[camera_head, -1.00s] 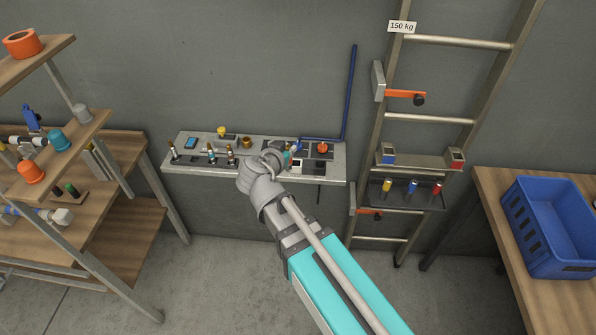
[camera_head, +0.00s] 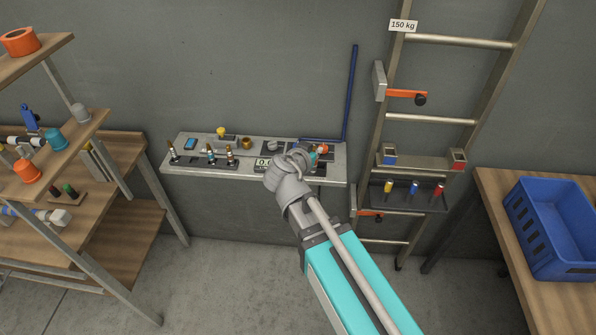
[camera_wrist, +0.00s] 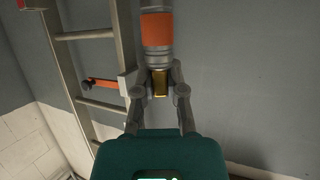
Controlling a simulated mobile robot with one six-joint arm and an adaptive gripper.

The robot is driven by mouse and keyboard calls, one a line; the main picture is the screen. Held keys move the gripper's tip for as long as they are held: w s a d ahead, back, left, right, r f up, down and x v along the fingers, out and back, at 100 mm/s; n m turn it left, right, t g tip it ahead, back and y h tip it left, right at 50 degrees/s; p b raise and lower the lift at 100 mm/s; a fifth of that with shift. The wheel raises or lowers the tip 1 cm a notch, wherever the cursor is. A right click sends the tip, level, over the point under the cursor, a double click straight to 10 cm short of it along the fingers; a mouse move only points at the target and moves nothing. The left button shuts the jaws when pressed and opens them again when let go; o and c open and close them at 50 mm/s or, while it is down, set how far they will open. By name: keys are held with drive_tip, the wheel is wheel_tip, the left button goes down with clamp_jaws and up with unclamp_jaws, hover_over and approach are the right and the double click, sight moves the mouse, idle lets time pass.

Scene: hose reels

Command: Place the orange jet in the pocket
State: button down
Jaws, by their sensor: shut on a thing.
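My gripper (camera_head: 306,156) is above the right part of the wall shelf (camera_head: 222,172). In the wrist view its fingers (camera_wrist: 160,88) are shut on the orange jet (camera_wrist: 157,30). This has a broad orange band, grey collars and a brass-coloured end between the fingers. The jet points away from my gripper and its far end is out of the picture. In the head view my gripper mostly hides the jet. A blue-sided pocket (camera_head: 389,154) and a red-sided pocket (camera_head: 458,158) sit on the ladder rail. I cannot tell which pocket the task means.
Several upright fittings (camera_head: 211,155) stand on the shelf's left part. A blue pipe (camera_head: 350,95) rises behind its right end. The ladder (camera_head: 440,118) carries a dark tray (camera_head: 405,200) with coloured bottles. A blue crate (camera_head: 555,232) stands on the right table; a wooden rack (camera_head: 120,225) is left.

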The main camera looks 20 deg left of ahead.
drive_tip(key=shift+w+a, duration=0.1)
drive_tip(key=w+a+f+b, duration=0.8)
drive_tip(key=w+f+b, duration=0.1)
drive_tip(key=w, duration=0.1)
drive_tip(key=shift+a, duration=0.15)
idle(0.4)
idle(0.4)
drive_tip(key=shift+w+a+f+b, duration=0.15)
drive_tip(key=shift+f+b, duration=0.85)
drive_tip(key=shift+b, duration=0.05)
drive_tip(key=shift+w+a+f+b, duration=0.1)
drive_tip(key=shift+w+f+b, duration=0.05)
drive_tip(key=shift+f+b, duration=0.85)
drive_tip(key=shift+f, duration=0.2)
